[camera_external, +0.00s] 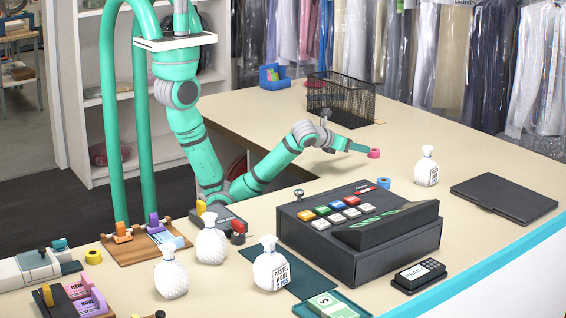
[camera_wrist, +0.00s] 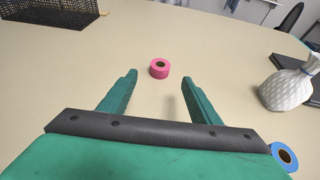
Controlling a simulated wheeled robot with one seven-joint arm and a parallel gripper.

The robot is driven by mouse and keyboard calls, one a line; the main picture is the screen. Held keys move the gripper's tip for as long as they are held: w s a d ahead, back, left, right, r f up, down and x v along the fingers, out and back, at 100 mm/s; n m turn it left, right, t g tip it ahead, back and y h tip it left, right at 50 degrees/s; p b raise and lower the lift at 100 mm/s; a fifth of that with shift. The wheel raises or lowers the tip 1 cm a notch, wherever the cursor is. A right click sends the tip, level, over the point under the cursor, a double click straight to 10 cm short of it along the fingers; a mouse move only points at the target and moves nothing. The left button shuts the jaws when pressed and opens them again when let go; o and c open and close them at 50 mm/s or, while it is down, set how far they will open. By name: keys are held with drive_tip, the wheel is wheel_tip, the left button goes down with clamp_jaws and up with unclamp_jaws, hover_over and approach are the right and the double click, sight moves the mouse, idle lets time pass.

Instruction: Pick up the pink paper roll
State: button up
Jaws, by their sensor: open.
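The pink paper roll (camera_wrist: 159,68) lies on its flat side on the beige counter, its round hole facing up. In the wrist view it is just beyond my gripper (camera_wrist: 158,82), roughly centred between the two green fingers. The fingers are spread, with nothing between them. In the external view the pink roll (camera_external: 374,153) shows at the end of my outstretched gripper (camera_external: 362,150); whether they touch is not clear there.
A blue roll (camera_external: 384,183) and a white bag (camera_external: 426,167) stand to the right of my gripper. A black mesh basket (camera_external: 341,95) is behind. A cash register (camera_external: 358,232) stands in front. The counter around the pink roll is clear.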

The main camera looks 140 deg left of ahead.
sight(371, 151)
drive_tip(key=x, duration=1)
drive_tip(key=shift+d+f, duration=0.15)
drive_tip(key=shift+f, duration=0.1)
drive_tip(key=c, duration=1.1)
